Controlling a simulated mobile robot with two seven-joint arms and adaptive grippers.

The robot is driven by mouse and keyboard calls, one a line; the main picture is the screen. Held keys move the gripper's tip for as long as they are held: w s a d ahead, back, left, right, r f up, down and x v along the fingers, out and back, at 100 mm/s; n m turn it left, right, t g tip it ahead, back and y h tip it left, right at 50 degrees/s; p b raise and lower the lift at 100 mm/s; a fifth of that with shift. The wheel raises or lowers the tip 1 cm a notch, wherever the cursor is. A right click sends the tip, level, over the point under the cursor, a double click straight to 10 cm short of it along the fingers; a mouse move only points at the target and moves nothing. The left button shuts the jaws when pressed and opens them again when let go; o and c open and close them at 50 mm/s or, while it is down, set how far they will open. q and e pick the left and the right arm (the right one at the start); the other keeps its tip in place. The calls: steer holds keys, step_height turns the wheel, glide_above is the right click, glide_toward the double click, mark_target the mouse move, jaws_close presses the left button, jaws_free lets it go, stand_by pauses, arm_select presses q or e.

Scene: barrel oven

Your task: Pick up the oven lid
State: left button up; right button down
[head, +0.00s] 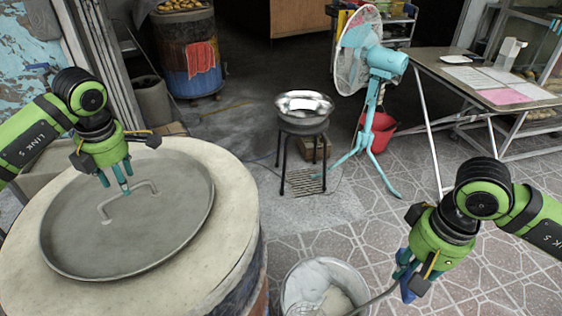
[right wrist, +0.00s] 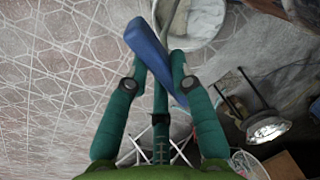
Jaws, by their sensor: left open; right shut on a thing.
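The oven lid (head: 85,245) is a round grey metal disc with a raised rim. It lies flat on top of the pale round barrel oven (head: 225,228) at the left of the head view. Its bent bar handle (head: 150,184) stands up near the middle. My left gripper (head: 115,188) is open and points down at the handle; I cannot tell whether it touches it. My right gripper (head: 408,278) is shut on the blue handle of a tool (right wrist: 150,48). The tool's grey shaft reaches left toward a bucket, and its far end is hidden.
A bucket (head: 287,284) with pale contents stands on the floor right of the oven. A metal bowl (head: 304,104) on a stand, a teal fan (head: 380,62), a red bucket (head: 380,130) and a table (head: 436,62) stand further back. The tiled floor between is mostly clear.

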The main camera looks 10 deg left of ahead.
mark_target(128, 199)
arm_select(q)
steer(key=f, duration=0.4)
steer(key=shift+w+a+f, duration=0.15)
steer(key=shift+a+f, duration=0.2)
steer(key=shift+f, duration=0.05)
jaws_close()
steer(key=shift+r, duration=0.15)
steer(key=shift+w+r, duration=0.1)
